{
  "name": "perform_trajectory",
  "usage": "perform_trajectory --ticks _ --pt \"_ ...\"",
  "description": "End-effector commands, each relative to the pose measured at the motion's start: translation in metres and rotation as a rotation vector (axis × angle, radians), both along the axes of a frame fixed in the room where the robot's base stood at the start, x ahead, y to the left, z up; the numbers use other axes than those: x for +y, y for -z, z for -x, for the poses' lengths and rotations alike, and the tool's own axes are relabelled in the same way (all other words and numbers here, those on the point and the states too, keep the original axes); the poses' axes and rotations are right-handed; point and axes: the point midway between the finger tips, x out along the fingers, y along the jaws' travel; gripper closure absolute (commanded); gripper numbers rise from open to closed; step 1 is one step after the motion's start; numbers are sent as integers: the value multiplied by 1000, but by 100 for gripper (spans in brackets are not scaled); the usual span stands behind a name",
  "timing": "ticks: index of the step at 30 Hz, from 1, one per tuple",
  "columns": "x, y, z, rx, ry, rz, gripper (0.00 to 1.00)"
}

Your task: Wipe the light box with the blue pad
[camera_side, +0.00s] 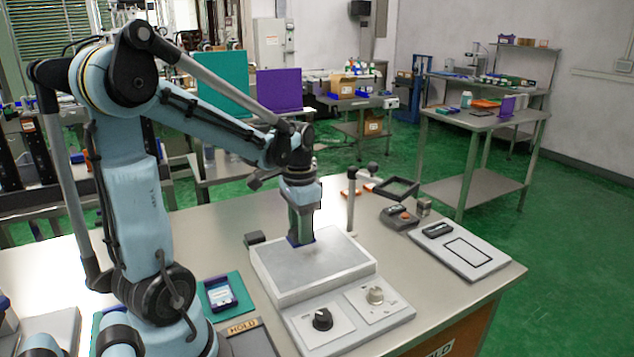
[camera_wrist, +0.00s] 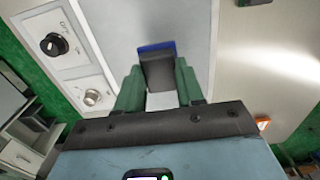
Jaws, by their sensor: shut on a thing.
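The light box (camera_side: 310,269) is a pale slab with a grey top on the metal bench, and it fills the middle of the wrist view (camera_wrist: 125,22). My gripper (camera_side: 301,232) points down over the far part of its top. In the wrist view, the green fingers of my gripper (camera_wrist: 158,80) are shut on the dark grip of the blue pad (camera_wrist: 156,47). The pad's blue edge also shows under the fingers in the side view (camera_side: 292,243). The pad is at or just above the top; I cannot tell if it touches.
A control panel with a black knob (camera_side: 322,319) and a pale knob (camera_side: 375,295) adjoins the box's near side. A teal mat (camera_side: 235,306) with a small device lies left. A stand with a square frame (camera_side: 397,188) and a white board (camera_side: 489,266) are right.

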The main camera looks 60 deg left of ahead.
Motion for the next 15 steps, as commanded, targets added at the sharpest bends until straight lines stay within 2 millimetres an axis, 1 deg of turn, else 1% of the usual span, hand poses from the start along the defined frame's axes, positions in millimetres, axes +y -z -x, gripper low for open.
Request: perform_trajectory --ticks 9,15 --pt "0 -29 0 0 0 0 91" --pt "0 -41 0 0 0 0 91"
